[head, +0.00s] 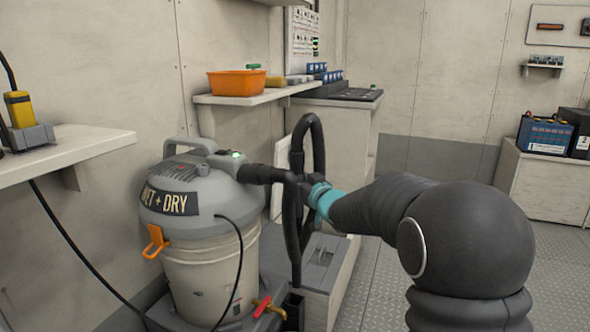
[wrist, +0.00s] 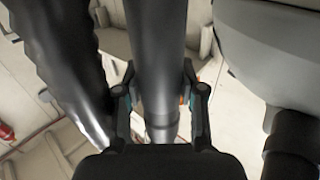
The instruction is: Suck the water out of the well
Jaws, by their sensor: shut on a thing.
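The wet and dry vacuum (head: 195,200) stands at the left with a grey lid and a pale tank. A green light glows on its lid. Its black hose (head: 320,150) leaves the lid and loops up in front of my gripper; the ribbed hose also shows at left in the wrist view (wrist: 60,60). My gripper (wrist: 160,98) is shut on a smooth dark wand (wrist: 157,50), which passes between its fingers. In the head view the wand (head: 292,240) hangs about upright beside the vacuum, and my gripper is mostly hidden behind hose and wrist. I cannot make out the well or any water.
A grey box (head: 322,262) stands right of the vacuum, close to the wand. A red-handled tap (head: 268,306) sticks out at the tank's foot. A shelf (head: 70,155) is at left, and an orange tub (head: 237,83) sits on another. Metal floor (head: 415,285) is open at right.

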